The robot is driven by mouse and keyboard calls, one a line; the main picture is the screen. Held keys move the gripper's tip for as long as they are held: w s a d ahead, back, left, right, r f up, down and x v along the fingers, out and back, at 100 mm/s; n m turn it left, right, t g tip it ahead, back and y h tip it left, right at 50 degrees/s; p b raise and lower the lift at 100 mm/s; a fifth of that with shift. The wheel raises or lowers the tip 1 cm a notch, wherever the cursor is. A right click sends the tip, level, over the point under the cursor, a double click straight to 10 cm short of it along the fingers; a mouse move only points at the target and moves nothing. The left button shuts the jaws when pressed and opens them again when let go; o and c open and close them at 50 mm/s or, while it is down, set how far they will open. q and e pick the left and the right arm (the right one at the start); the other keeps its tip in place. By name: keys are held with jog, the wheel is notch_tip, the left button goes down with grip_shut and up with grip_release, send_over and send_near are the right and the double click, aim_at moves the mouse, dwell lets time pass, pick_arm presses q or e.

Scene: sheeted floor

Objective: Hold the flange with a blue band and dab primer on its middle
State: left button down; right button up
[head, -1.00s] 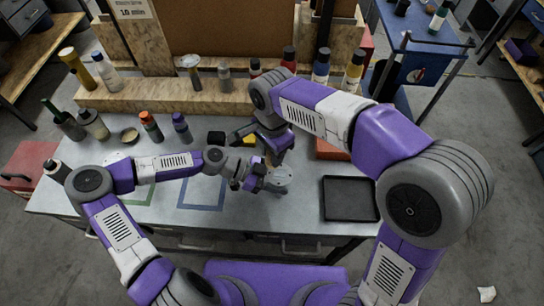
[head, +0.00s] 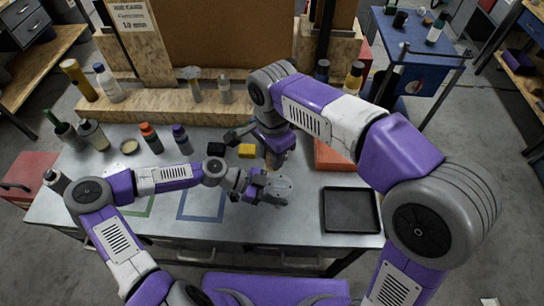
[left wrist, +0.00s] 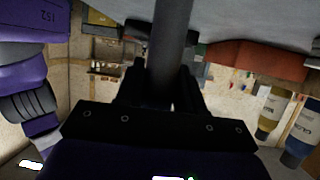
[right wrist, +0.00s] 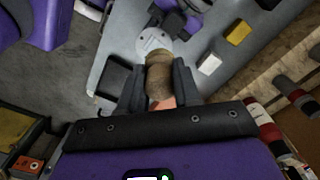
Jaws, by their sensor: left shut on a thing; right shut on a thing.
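The flange (head: 279,187) is a pale grey disc with small holes, seen over the front of the table. My left gripper (head: 262,185) is shut on it. In the left wrist view a dark grey cylindrical stem (left wrist: 172,50) stands between the fingers. No blue band shows on the visible parts. My right gripper (head: 276,150) is shut on a tan, rounded dauber (right wrist: 159,80). In the right wrist view the dauber's far end overlaps the edge of the flange face (right wrist: 153,42); I cannot tell whether they touch.
A black tray (head: 351,210) lies on the right of the table. A black block (head: 216,149) and a yellow block (head: 247,151) lie behind the left gripper; a white block (right wrist: 210,63) shows in the right wrist view. Several bottles stand at the left. Blue tape outlines a bare square (head: 203,219).

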pick_arm(q)
jog(key=c, duration=0.6)
grip_release()
jog(key=v, duration=1.2)
jog(key=shift+s, duration=0.1)
